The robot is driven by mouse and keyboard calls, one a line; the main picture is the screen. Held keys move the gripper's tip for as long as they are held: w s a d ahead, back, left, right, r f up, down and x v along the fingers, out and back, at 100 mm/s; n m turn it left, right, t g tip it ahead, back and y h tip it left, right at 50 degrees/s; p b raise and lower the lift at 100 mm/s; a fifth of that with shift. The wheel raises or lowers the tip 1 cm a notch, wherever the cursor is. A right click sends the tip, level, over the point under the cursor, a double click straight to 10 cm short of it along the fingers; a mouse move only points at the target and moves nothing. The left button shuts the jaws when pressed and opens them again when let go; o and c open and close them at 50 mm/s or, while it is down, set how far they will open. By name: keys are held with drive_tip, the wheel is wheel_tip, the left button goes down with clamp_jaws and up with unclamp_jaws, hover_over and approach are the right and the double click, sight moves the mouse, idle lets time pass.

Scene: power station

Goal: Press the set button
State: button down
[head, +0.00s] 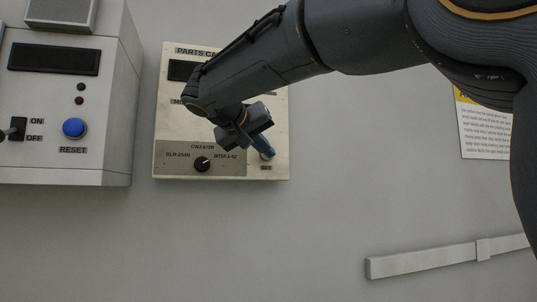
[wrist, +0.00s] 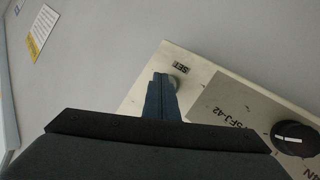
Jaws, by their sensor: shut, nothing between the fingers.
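The cream parts panel (head: 168,125) is on the wall in the middle of the head view, with the "SET" label near its lower right corner. In the wrist view the set button (wrist: 181,69) is a small grey round knob beside the "SET" label, partly hidden by my fingers. My gripper (head: 268,155) is shut and empty, its fingertips just above the "SET" label in the head view. In the wrist view my gripper (wrist: 161,76) overlaps the button's edge. I cannot tell whether the tips touch it. The button is hidden in the head view.
A black selector knob (head: 202,164) sits on the panel's grey plate, left of my fingers; it also shows in the wrist view (wrist: 296,139). A box with a blue reset button (head: 74,128) is at the left. A white conduit (head: 430,259) runs along the wall at lower right.

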drive_tip(key=shift+s, duration=0.1)
drive_tip(key=shift+s+d+b, duration=0.25)
drive_tip(key=shift+s+b, duration=0.45)
drive_tip(key=shift+s, duration=0.05)
drive_tip(key=shift+s+d+b, duration=0.2)
drive_tip(key=shift+s+b, duration=0.3)
drive_tip(key=shift+s, duration=0.3)
drive_tip(key=shift+s+d+b, duration=0.25)
drive_tip(key=shift+s+b, duration=0.2)
drive_tip(key=shift+s, duration=0.35)
drive_tip(key=shift+s+d+b, duration=0.2)
drive_tip(key=shift+s+b, duration=0.3)
drive_tip(key=shift+s, duration=0.3)
